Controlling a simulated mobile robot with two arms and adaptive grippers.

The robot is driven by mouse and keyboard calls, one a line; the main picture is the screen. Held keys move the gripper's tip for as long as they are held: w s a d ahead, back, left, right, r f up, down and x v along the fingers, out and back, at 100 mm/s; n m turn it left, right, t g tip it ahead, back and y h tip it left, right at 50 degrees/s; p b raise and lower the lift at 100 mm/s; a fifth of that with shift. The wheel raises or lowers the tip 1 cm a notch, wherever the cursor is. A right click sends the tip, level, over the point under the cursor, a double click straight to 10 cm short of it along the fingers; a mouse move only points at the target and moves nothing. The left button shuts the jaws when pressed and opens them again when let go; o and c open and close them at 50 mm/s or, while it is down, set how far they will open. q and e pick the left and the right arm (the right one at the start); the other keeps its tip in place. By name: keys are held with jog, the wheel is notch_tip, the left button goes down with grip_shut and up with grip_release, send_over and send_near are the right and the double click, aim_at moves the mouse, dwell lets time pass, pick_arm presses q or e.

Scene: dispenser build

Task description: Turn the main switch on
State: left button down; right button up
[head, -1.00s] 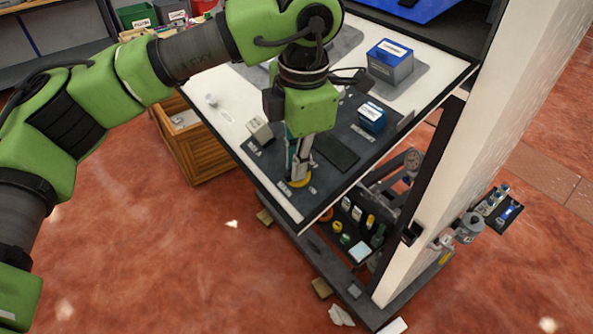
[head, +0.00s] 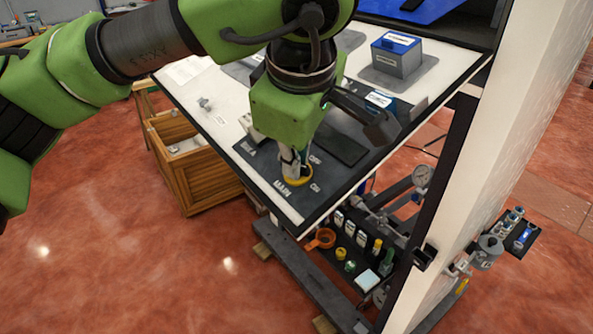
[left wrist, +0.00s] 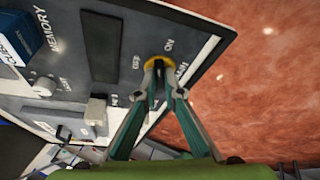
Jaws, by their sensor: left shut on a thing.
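The main switch (head: 299,179) is a round knob with a yellow ring on the dark panel, beside the word MAIN and the marks OFF and ON. Its yellow ring also shows in the left wrist view (left wrist: 154,63), with OFF to its left and ON above right. My left gripper (head: 293,170) points down at the switch and is shut on its knob. In the left wrist view the two fingertips (left wrist: 159,70) meet inside the ring. The fingers hide the knob, so I cannot tell which mark it points to. My right gripper is not in view.
A dark rectangular plate (head: 341,146) and a blue-topped block (head: 380,102) are on the panel near the gripper. A larger blue and grey box (head: 397,55) stands behind. A white post (head: 470,170) rises at right. A wooden crate (head: 190,160) stands on the floor at left.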

pick_arm(q)
jog(key=shift+s+a+f+m+t+h+b, duration=0.1)
jog(key=shift+m+t+h+b, duration=0.2)
jog(key=shift+m+b, duration=0.55)
jog(key=shift+f+m+t+h+b, duration=0.1)
jog(key=shift+m+t+h+b, duration=0.25)
jog(key=shift+m, duration=0.9)
jog(key=c, duration=2.2)
grip_release()
jog(key=shift+r, duration=0.1)
jog(key=shift+o, duration=0.2)
jog(key=d+v, duration=0.1)
jog(key=v, duration=1.1)
jog(key=shift+a, duration=0.45)
